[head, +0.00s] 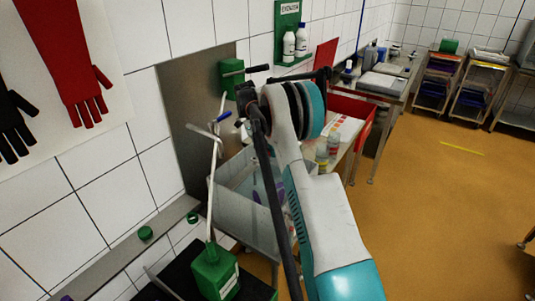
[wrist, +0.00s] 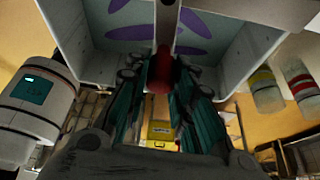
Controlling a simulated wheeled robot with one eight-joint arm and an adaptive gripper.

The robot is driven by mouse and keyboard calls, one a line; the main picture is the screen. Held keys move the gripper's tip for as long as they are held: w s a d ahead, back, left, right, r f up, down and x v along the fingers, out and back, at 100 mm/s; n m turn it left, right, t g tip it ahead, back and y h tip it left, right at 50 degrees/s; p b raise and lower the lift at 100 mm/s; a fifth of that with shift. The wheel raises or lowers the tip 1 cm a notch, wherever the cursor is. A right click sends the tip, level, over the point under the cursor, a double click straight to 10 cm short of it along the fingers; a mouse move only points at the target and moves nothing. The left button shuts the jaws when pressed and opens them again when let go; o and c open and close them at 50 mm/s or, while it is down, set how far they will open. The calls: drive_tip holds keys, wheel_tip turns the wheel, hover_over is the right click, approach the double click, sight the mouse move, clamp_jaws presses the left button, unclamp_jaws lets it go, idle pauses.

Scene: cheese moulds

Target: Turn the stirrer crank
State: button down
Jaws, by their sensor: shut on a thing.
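In the wrist view a red, knob-like part (wrist: 160,72) sits between the two fingers of my gripper (wrist: 160,88), which is shut on it. It looks like the stirrer crank's grip. Beyond it is a white open vat (wrist: 75,40) with flat purple paddles (wrist: 132,33) inside and a pale upright part in its middle. In the head view the vat (head: 235,180) stands below and left of my wrist, with a little purple showing. My gripper (head: 247,112) is above the vat's back, dark and partly hidden. The crank itself cannot be made out there.
A green wall box (head: 231,78) with a black-ended lever is close behind my gripper. A green-based post (head: 213,272) with a T-shaped top stands in front left. Bottles (head: 322,155) and a red panel stand right. The orange floor is open at right.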

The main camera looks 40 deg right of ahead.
drive_tip(key=shift+w, duration=0.1)
drive_tip(key=c, duration=1.4)
unclamp_jaws()
drive_tip(key=shift+o, duration=0.2)
wheel_tip(320, 180, up, 10)
